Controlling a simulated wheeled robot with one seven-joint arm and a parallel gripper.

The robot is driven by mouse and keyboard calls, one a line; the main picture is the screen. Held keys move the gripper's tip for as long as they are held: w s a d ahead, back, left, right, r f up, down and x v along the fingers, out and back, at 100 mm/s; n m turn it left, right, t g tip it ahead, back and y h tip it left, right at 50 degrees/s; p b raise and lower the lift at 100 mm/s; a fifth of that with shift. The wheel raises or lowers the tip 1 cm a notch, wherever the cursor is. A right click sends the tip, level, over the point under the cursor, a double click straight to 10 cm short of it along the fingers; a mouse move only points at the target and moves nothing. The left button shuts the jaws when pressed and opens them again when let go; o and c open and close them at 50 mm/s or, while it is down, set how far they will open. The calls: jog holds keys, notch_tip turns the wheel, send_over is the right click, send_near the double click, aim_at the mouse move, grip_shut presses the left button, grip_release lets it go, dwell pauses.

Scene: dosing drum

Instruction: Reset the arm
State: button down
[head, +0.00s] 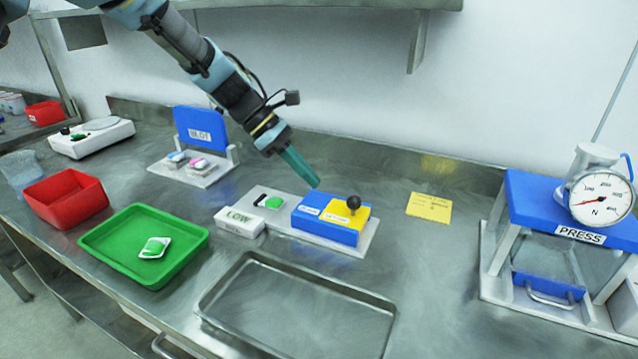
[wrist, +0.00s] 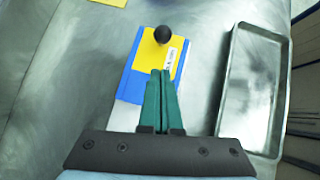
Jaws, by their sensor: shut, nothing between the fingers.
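My arm reaches in from the top left in the head view. My gripper (head: 314,183) has teal fingers, shut and empty, in the air above the blue and yellow box with a black knob (head: 353,203). In the wrist view the closed fingers (wrist: 161,72) point over the blue and yellow box (wrist: 137,80), with its black knob (wrist: 162,35) beyond the tips. I cannot tell the exact gap between fingers and box.
A metal tray (head: 225,327) lies in front; it also shows in the wrist view (wrist: 231,90). A green tray (head: 105,245), red bin (head: 60,212), blue BLOT stand (head: 200,130) and scale (head: 92,140) are left. A yellow note (head: 430,207) and the blue press (head: 540,205) are right.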

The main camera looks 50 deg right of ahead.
jog(key=b+v, duration=0.1)
jog(key=v, duration=0.6)
jog(key=shift+w+a, duration=0.15)
jog(key=shift+w, duration=0.05)
jog(key=w+a+f+m+t, duration=0.15)
jog(key=w+a, duration=0.25)
jog(key=a, duration=0.4)
jog(key=w+a+f+t+y, duration=0.1)
jog(key=w+a+f+t, duration=0.1)
jog(key=w+a, duration=0.45)
jog(key=w+a+f+m+t, duration=0.1)
jog(key=w+a+t, duration=0.15)
jog(key=a, duration=0.65)
jog(key=s+a+f+m+t+y, duration=0.1)
jog(key=a+m, duration=0.1)
jog(key=a, duration=1)
jog(key=s+a+f+m+t+y, duration=0.1)
jog(key=a+m+t, duration=0.1)
jog(key=a, duration=1.1)
jog(key=shift+s+a+f, duration=0.2)
jog(key=shift+s+f, duration=0.1)
jog(key=shift+s, duration=0.1)
